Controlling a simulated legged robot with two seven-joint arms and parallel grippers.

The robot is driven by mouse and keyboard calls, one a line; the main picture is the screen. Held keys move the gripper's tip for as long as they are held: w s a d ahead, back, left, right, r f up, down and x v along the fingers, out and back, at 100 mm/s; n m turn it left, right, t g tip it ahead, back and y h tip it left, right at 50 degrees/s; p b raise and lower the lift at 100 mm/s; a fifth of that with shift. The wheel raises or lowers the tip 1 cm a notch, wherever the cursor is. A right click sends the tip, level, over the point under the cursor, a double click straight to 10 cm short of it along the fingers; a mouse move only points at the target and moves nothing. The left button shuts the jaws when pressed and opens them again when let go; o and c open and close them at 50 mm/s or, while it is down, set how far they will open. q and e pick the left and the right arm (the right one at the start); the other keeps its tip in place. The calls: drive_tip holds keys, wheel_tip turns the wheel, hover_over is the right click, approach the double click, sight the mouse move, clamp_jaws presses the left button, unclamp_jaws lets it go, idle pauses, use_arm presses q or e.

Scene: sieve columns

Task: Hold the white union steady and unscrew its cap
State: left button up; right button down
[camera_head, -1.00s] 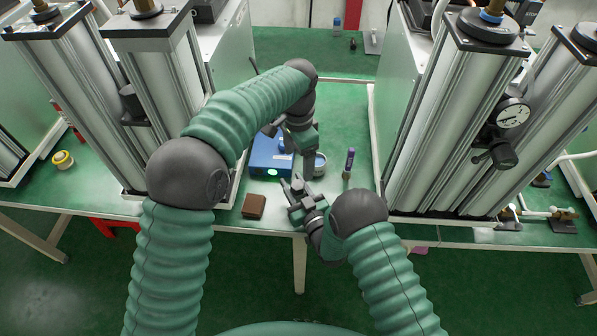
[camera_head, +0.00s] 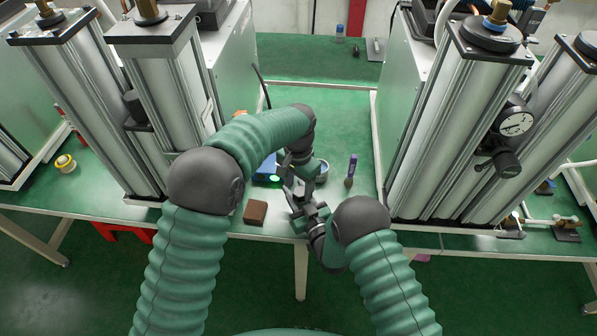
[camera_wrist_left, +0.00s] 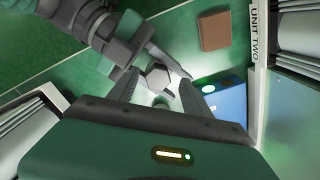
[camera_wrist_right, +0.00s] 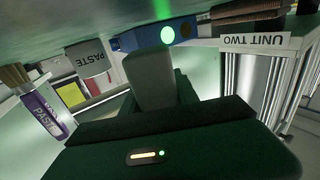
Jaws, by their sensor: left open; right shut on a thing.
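The white union (camera_wrist_left: 158,77) shows in the left wrist view as a pale hexagonal end seen from above. In the right wrist view its pale body (camera_wrist_right: 151,76) stands out from between my right fingers. My right gripper (camera_wrist_right: 158,98) is shut on it, above the bench's front edge. My left gripper (camera_head: 294,187) is just above, pointing down, open, its fingers on either side of the union's hexagonal end with gaps visible. I cannot tell cap from body. In the head view the grippers largely hide the union.
A blue box (camera_wrist_left: 227,100) with a green light is close behind the grippers. A brown block (camera_head: 255,212) lies left, near the bench edge. Metal columns (camera_head: 455,130) flank the space.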

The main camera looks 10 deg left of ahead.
use_arm(q)
drive_tip(key=shift+f, duration=0.85)
clamp_jaws()
drive_tip(key=n, duration=0.4)
drive_tip(key=shift+n, duration=0.4)
drive_tip(key=n, duration=0.5)
drive_tip(key=shift+d, duration=0.2)
drive_tip(key=n, duration=0.4)
drive_tip(key=shift+n, duration=0.4)
drive_tip(key=n, duration=0.2)
drive_tip(key=shift+w+d+n, duration=0.1)
drive_tip(key=shift+n, duration=0.3)
unclamp_jaws()
